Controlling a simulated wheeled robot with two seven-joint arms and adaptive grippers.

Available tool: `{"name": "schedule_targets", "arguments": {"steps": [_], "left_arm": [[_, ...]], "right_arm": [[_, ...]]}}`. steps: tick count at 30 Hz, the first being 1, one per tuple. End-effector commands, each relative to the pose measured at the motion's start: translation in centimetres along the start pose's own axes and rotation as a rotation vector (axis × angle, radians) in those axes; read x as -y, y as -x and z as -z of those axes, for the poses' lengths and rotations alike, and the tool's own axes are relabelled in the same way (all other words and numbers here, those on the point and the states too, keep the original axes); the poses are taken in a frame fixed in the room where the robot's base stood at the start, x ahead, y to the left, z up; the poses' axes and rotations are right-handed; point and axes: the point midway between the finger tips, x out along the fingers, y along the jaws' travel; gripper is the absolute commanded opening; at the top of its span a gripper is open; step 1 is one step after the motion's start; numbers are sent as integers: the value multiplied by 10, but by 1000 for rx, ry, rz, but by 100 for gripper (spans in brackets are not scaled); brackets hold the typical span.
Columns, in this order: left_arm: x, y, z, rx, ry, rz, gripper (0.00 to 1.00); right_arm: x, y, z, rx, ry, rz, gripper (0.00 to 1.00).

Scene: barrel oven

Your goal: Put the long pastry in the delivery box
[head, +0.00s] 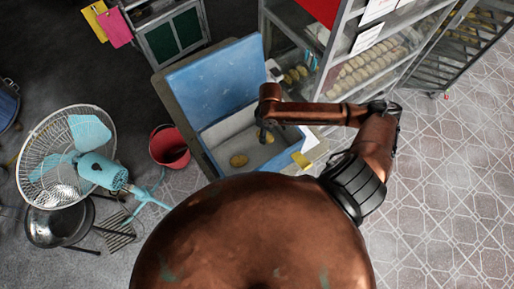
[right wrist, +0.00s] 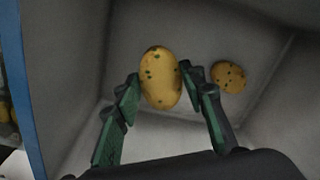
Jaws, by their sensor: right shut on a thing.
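The delivery box (head: 226,127) stands open in the head view, with a blue lid (head: 212,78) tilted back and a pale grey inside. My right gripper (head: 265,130) is over the inside of the box. In the right wrist view the right gripper (right wrist: 165,92) is shut on the long pastry (right wrist: 160,75), a yellow oval with dark green spots, held between its two fingers. A second, rounder spotted pastry (right wrist: 229,76) lies on the box floor to its right; it also shows in the head view (head: 238,160). My left gripper is not in view.
A glass-sided shelf rack with rows of pastries (head: 365,70) stands right of the box. A red bucket (head: 169,147) and a fan with a blue base (head: 100,170) are to the left. A yellow tag (head: 301,160) is at the box's near right edge.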

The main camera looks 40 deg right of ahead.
Motion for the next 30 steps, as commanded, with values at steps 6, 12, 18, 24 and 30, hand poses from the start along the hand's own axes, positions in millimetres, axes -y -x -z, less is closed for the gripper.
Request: {"name": "schedule_targets", "arguments": {"steps": [6,12,18,24,30], "left_arm": [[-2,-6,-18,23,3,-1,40],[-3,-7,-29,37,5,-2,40],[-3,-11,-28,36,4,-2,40],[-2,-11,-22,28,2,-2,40],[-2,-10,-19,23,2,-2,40]], "right_arm": [[0,-40,0,2,1,3,13],[-1,-54,1,2,0,2,13],[-1,-82,0,3,0,2,13],[-2,-84,1,1,1,1,13],[-2,-87,0,2,0,2,13]]}}
